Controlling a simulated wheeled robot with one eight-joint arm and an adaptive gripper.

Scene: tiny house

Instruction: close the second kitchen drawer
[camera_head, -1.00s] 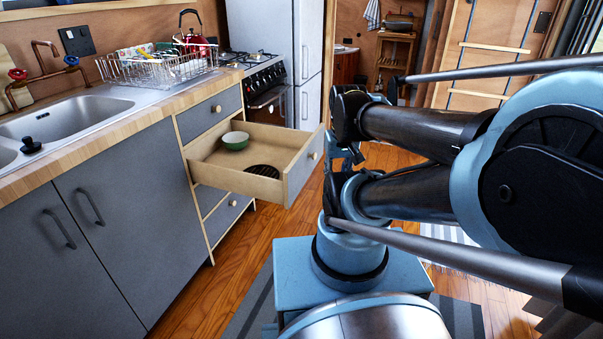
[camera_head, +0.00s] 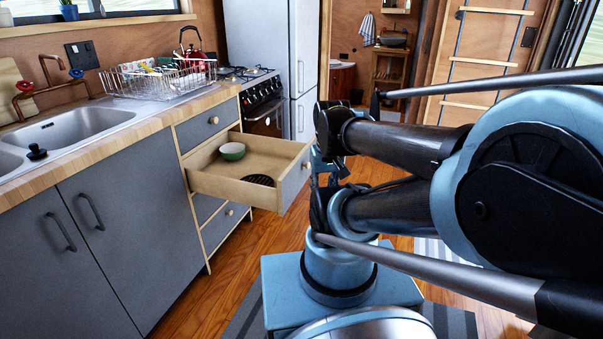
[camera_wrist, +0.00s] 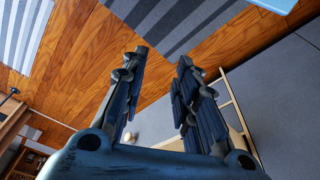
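The second drawer (camera_head: 295,178) below the counter is pulled well out, its pale wooden box open at the top. It has a grey front with a round wooden knob (camera_head: 306,166). My gripper (camera_head: 325,168) is just right of the drawer front in the head view, largely hidden behind my arm; contact cannot be told. In the wrist view my gripper (camera_wrist: 162,75) has its fingers apart, with nothing clearly held. A pale surface shows between and behind them.
The top drawer (camera_head: 206,122) is shut, and lower drawers (camera_head: 225,222) sit beneath the open one. A sink (camera_head: 70,128), dish rack (camera_head: 160,78) and stove (camera_head: 262,100) line the counter. Wooden floor (camera_head: 235,258) is clear in front of the cabinets.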

